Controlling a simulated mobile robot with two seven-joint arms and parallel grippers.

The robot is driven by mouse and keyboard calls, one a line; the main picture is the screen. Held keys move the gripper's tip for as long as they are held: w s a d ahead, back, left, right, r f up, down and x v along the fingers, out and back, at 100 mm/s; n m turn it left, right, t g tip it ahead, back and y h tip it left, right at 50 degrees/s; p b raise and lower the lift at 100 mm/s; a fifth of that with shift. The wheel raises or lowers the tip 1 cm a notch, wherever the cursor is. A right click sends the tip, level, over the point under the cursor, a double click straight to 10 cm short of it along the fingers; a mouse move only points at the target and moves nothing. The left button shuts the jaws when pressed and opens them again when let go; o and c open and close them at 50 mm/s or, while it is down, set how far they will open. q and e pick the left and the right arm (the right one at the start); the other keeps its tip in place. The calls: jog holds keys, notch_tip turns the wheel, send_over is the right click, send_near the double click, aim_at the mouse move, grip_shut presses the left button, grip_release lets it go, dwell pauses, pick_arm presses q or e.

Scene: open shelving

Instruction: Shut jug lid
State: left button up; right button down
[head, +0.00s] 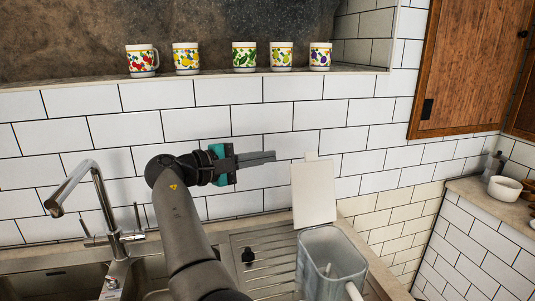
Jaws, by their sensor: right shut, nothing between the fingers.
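A clear grey jug (336,262) stands at the right end of the draining board, with its handle toward the bottom of the picture. Its flat cream lid (314,194) is open and stands upright at the jug's back edge, with a small tab at its top. My right gripper (274,156) is shut and empty. Its fingers point right, just left of the lid's top edge and at about the tab's height in the picture; I cannot tell the gap in depth. My left gripper is out of view.
A tall metal tap (85,190) rises over the sink at left. Several patterned mugs (244,57) stand on the ledge above. A white bowl (505,188) sits on the right counter (480,200).

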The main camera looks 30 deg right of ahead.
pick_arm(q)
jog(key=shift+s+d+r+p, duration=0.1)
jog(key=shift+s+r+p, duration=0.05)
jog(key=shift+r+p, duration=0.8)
pick_arm(e)
jog(key=s+d, duration=0.3)
jog(key=d, duration=0.4)
jog(key=shift+s+r, duration=0.2)
jog(key=shift+s, duration=0.05)
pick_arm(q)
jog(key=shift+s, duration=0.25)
